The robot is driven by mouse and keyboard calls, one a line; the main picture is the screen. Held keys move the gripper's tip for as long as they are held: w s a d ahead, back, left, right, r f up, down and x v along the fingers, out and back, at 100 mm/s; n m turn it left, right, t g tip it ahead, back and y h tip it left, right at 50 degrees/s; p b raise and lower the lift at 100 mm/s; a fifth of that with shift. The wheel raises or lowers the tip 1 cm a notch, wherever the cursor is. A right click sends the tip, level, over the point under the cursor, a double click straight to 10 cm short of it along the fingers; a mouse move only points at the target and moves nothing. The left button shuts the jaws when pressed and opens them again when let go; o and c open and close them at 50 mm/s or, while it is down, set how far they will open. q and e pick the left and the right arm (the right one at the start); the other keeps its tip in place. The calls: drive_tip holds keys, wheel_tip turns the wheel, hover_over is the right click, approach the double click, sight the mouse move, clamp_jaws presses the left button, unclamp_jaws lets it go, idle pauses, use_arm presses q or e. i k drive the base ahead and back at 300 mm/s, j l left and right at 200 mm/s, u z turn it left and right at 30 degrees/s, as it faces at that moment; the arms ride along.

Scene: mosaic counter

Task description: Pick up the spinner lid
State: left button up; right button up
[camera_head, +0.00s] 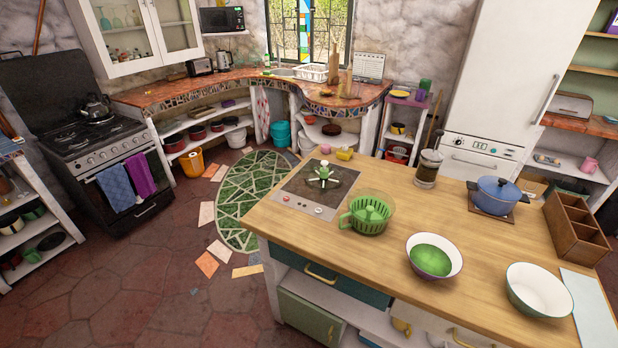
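A green piece with a raised knob (323,174) sits on the dark hob plate at the left end of the wooden island counter. It looks like the spinner lid, but its rim is hard to make out against the dark plate. The green spinner bowl (367,214), slotted and with a side handle, stands on the counter just to the right and nearer. Inside it is a green part with a raised centre. Neither of my grippers shows in the view.
The dark hob plate (300,201) has knobs along its near edge. A white bowl with green inside (434,257), an empty pale bowl (538,290), a blue pot (494,196), a glass press (428,168) and a wooden divided box (577,228) stand on the counter (385,264). The near-left counter is clear.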

sight(331, 178)
drive_tip(key=i+j+z, duration=0.15)
drive_tip(key=j+z, duration=0.25)
drive_tip(key=i+j+z, duration=0.1)
drive_tip(key=j+z, duration=0.15)
drive_tip(key=z, duration=0.2)
drive_tip(key=j+z, duration=0.4)
